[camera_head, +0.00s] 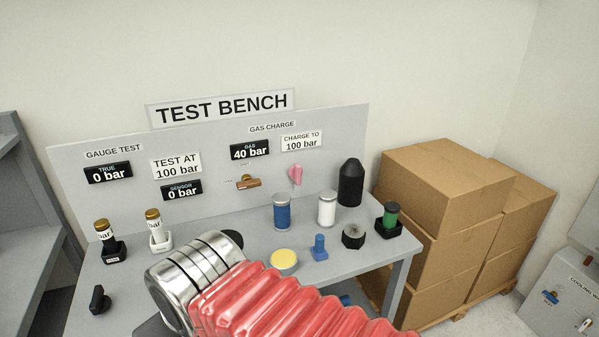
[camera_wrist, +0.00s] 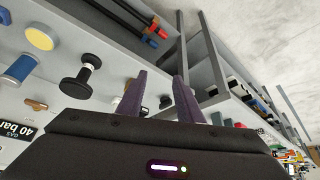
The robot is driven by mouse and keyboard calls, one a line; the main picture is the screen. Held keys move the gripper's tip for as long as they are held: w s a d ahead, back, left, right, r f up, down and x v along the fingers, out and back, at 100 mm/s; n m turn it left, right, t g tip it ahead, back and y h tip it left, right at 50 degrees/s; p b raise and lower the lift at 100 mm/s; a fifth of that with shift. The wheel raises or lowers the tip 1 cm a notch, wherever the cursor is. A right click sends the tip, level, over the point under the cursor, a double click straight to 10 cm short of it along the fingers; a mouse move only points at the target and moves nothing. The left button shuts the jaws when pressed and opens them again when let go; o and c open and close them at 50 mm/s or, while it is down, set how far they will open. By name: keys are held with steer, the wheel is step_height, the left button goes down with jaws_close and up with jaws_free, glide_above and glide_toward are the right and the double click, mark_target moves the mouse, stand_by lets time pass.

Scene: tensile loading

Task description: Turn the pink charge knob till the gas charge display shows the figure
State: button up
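The pink charge knob (camera_head: 295,174) is on the upright panel of the test bench in the head view, under the white "CHARGE TO 100 bar" sign (camera_head: 301,140). The gas charge display (camera_head: 250,150) reads 40 bar. Its edge also shows in the wrist view (camera_wrist: 15,133). I cannot make out the pink knob in the wrist view. My gripper (camera_wrist: 161,76) is open, its two dark purple fingers apart with nothing between them. In the head view my arm hides it, low in front of the bench and apart from the knob.
A brass handle (camera_head: 247,182) sits left of the knob. A blue cylinder (camera_head: 282,212), white cylinder (camera_head: 327,209) and black bottle (camera_head: 350,183) stand below or right of it. A yellow-topped disc (camera_head: 284,259) is nearer me. Cardboard boxes (camera_head: 441,182) are stacked at right.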

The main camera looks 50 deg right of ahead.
steer(key=w+d+m+t+h, duration=0.2)
steer(key=w+d+m+h, duration=0.1)
steer(key=w+d, duration=0.85)
steer(key=m+t+h, duration=0.3)
steer(key=t+h, duration=0.3)
steer(key=t, duration=0.2)
glide_toward(299, 169)
steer(key=v, duration=0.5)
steer(key=shift+s+a, duration=0.2)
steer(key=shift+s, duration=0.05)
steer(key=shift+w, duration=0.1)
steer(key=x, duration=1.3)
steer(key=shift+w+d, duration=0.2)
steer(key=shift+d, duration=0.1)
